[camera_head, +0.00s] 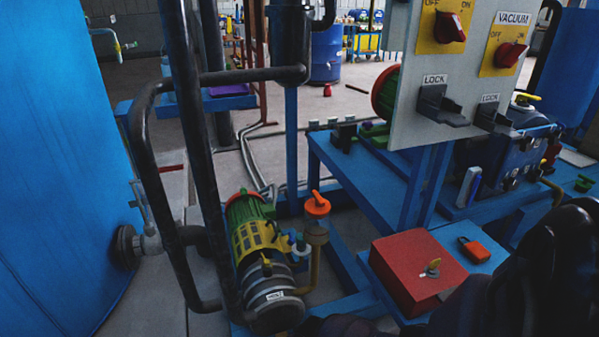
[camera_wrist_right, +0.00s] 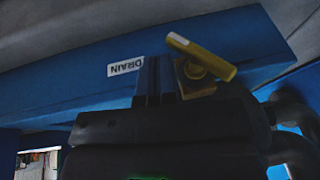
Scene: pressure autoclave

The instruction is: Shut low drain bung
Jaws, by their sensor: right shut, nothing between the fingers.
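The low drain shows in the right wrist view as a yellow lever handle (camera_wrist_right: 203,57) on a brass-coloured fitting, under a blue frame beam. In the head view my dark right arm fills the lower right, and I cannot make out the drain there. My left gripper is not in view.
A green and yellow pump (camera_head: 255,235) with an orange-handled valve (camera_head: 317,205) stands on the blue frame. A red box (camera_head: 418,270) and an orange padlock (camera_head: 473,249) are on a blue shelf near my arm. Black pipes (camera_head: 150,170) and a blue tank (camera_head: 60,170) stand left.

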